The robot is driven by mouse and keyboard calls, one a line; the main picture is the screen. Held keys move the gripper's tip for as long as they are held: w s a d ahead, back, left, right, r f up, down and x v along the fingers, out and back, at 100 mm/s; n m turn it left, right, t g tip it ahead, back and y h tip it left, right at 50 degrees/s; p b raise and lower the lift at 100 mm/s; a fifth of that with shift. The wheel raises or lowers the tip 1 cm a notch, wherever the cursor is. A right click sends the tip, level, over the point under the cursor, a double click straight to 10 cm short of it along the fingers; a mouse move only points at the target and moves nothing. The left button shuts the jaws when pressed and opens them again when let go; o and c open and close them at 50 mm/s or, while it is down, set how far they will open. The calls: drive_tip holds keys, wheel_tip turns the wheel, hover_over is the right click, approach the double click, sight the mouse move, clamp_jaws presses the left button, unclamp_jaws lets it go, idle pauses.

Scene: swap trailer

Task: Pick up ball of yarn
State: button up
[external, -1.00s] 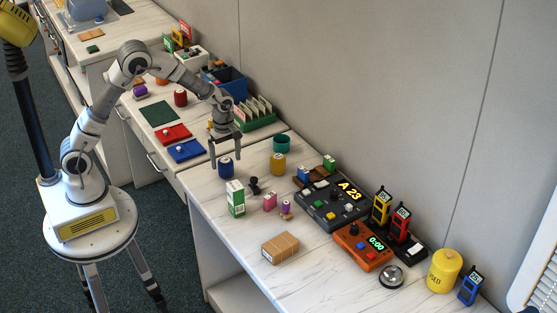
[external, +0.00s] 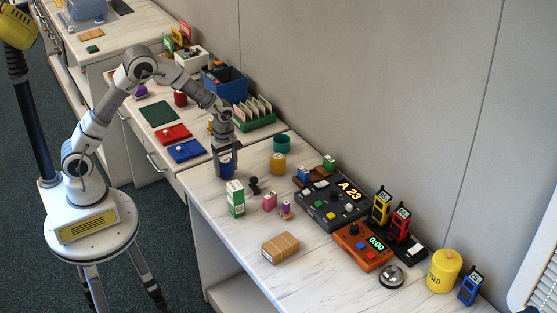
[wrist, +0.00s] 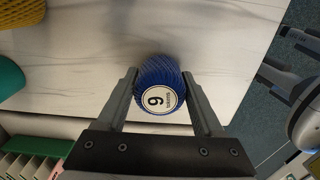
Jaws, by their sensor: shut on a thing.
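The blue ball of yarn (wrist: 160,72) with a round white label marked 6 or 9 sits between the fingertips of my gripper (wrist: 162,82) in the wrist view. In the external view the ball of yarn (external: 226,171) is low between the fingers of my gripper (external: 225,165), near the table's left edge. The fingers are shut on its two sides. It appears to be at table height; I cannot tell whether it touches the table (external: 225,262).
A green and white carton (external: 236,198) and a black stamp-like item (external: 254,185) stand close in front. A yellow yarn-like cylinder (external: 278,163) and a teal cup (external: 282,143) are to the right. A brown box (external: 280,247) lies further forward.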

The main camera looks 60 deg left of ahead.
sight(226, 161)
drive_tip(key=shift+r, duration=0.45)
drive_tip(key=r, duration=0.2)
drive_tip(key=r+p, duration=0.1)
drive_tip(key=r, duration=0.1)
drive_tip(key=shift+s+d, duration=0.1)
drive_tip(key=shift+d, duration=0.1)
drive_tip(key=s+d+r+p, duration=0.2)
drive_tip(key=s+d+r, duration=0.45)
drive_tip(key=d, duration=0.25)
drive_tip(key=a+m+p, duration=0.7)
drive_tip(key=a+m, duration=0.8)
drive_tip(key=m, duration=0.3)
drive_tip(key=shift+w+a, duration=0.2)
drive_tip(key=shift+a, duration=0.15)
drive_tip(key=shift+d, duration=0.1)
